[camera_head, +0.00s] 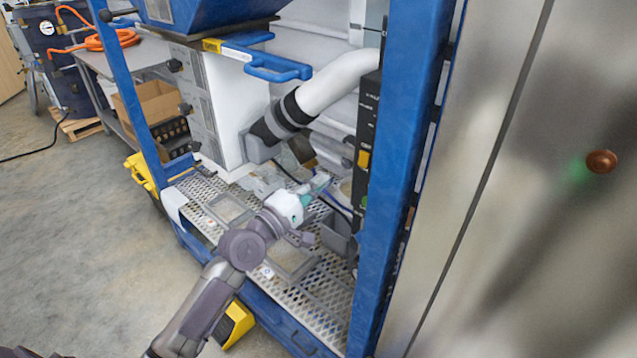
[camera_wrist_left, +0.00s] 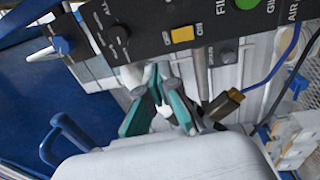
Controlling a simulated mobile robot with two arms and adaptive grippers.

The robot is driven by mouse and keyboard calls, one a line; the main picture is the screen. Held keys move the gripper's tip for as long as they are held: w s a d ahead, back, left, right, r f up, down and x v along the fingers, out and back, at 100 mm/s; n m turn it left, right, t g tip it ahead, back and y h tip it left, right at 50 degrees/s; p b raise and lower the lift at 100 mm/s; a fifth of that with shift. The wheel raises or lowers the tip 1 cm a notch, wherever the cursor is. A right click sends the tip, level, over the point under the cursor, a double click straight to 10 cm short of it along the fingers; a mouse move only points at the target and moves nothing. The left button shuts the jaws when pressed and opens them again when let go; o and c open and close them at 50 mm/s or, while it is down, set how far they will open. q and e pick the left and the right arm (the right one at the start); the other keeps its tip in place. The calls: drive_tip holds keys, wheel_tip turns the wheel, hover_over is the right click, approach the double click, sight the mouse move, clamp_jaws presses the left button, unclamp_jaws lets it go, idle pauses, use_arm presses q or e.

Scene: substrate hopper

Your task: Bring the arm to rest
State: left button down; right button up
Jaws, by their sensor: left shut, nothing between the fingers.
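My left arm reaches in from the bottom of the head view to the perforated metal deck (camera_head: 312,302) inside the blue frame. My left gripper (camera_head: 318,183), with teal fingers, is over the deck's back part, below the grey-white hose. The left wrist view also shows the left gripper (camera_wrist_left: 155,78); its fingers are closed together and hold nothing. The tips appear close to the lower edge of a black control panel (camera_wrist_left: 185,30), but I cannot tell whether they touch it. My right gripper is in neither view.
A blue upright (camera_head: 397,150) stands close right of my arm, beside a steel panel (camera_head: 540,200). The hose (camera_head: 338,83) and a blue handle (camera_head: 270,68) are above. Grey trays (camera_head: 228,208) are on the deck. Open floor (camera_head: 80,240) lies left.

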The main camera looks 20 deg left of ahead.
use_arm(q)
drive_tip(key=shift+s, duration=0.1)
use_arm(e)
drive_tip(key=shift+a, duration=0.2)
